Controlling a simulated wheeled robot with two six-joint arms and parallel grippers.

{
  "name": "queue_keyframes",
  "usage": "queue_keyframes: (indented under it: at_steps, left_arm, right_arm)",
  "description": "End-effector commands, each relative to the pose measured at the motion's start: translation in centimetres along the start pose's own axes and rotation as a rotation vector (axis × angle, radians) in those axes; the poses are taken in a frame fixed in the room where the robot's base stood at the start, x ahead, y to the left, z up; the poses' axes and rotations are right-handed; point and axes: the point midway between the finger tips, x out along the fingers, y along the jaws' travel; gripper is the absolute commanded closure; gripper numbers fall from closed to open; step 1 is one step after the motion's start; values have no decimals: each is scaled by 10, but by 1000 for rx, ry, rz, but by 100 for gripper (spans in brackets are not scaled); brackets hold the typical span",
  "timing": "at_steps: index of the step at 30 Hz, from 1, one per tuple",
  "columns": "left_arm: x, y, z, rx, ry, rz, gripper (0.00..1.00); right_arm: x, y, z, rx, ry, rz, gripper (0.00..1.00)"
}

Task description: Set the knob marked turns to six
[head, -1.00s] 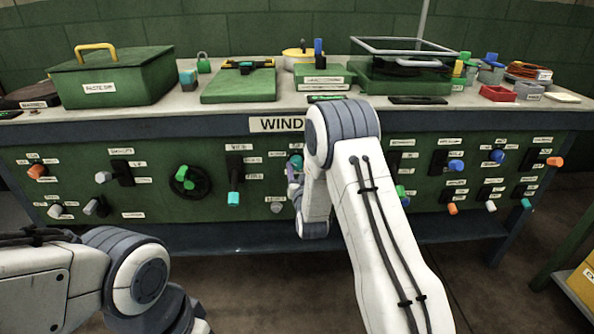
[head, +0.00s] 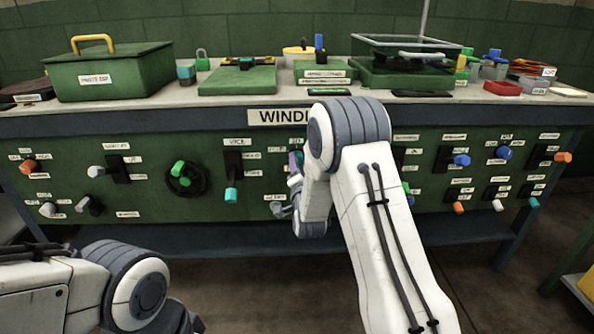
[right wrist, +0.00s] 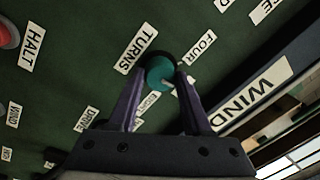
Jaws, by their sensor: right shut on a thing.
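In the right wrist view a round teal knob (right wrist: 161,73) sits on the green panel, next to a label reading TURNS (right wrist: 135,48). A pale mark shows at the knob's lower edge. My right gripper (right wrist: 160,80) is shut on the knob, one purple finger on each side. In the head view my right arm hides most of this spot; a purple finger shows beside the arm. My left gripper is outside the views; only its arm shows.
The bench top (head: 185,100) above holds a green box (head: 112,76) and trays. A WIND sign (right wrist: 253,97) is close to my right gripper.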

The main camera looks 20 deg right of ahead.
Motion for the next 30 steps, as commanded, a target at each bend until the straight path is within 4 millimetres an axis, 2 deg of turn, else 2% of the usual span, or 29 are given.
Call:
queue_keyframes:
  at_steps: [9, 25, 26, 27, 28, 30]
  left_arm:
    - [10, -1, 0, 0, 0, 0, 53]
    - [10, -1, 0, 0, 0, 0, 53]
    - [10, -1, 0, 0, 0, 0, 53]
    - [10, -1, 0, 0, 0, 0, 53]
    - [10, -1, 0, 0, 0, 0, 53]
    - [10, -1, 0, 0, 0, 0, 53]
  right_arm:
    - [0, 0, 1, 115, 8, -4, 100]
    - [0, -1, 0, 136, 10, -4, 100]
    - [0, -1, 0, 135, 10, -4, 44]
    - [0, -1, 0, 135, 10, -4, 28]
    - [0, -1, 0, 135, 10, -4, 21]
    - [0, -1, 0, 135, 11, -3, 21]
